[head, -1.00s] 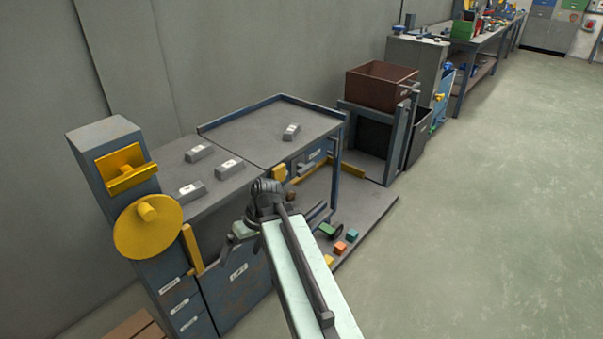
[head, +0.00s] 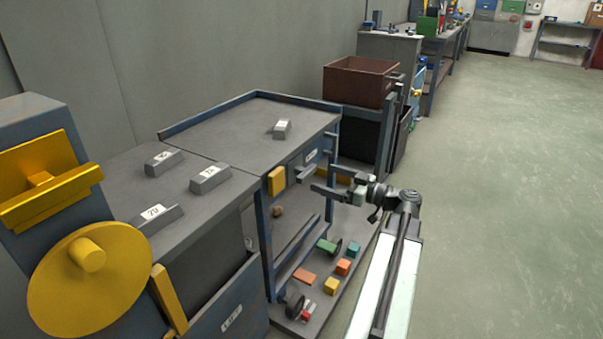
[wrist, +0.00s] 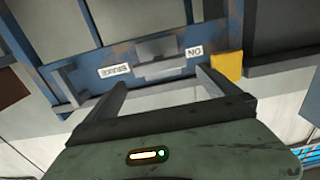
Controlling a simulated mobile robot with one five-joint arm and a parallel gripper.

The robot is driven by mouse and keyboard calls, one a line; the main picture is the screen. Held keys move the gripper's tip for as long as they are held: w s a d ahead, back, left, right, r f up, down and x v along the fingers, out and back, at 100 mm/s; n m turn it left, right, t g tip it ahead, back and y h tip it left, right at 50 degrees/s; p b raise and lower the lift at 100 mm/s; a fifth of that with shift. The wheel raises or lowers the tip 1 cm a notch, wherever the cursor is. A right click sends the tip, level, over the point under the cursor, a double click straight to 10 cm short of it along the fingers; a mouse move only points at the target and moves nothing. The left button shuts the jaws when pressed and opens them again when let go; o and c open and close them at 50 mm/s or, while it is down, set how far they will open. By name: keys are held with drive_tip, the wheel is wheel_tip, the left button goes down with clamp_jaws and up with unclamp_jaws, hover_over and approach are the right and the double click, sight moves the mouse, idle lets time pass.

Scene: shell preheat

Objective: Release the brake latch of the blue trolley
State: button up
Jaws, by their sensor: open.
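The blue trolley (head: 245,128) has a grey top with a raised blue rim and stands beside the grey cabinet. Its front rail shows close up in the wrist view (wrist: 85,75), upside down, with labels reading BRAKE and ON. The grey brake latch (wrist: 160,62) sits between these labels. A yellow block (wrist: 227,66) is fixed beside the ON label; it also shows in the head view (head: 277,180). My gripper (head: 314,178) is open and empty at the trolley's front edge. In the wrist view its fingers (wrist: 160,91) point at the rail, one either side of the latch, apparently short of it.
Coloured blocks (head: 330,286) lie on the lower deck. A yellow disc (head: 92,280) stands front left. A brown bin (head: 358,82) stands behind. The floor (head: 500,190) at right is clear.

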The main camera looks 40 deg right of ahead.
sight(310, 173)
drive_tip(key=x, duration=0.7)
drive_tip(key=shift+w+a, duration=0.15)
drive_tip(key=shift+w, duration=0.2)
drive_tip(key=c, duration=1.1)
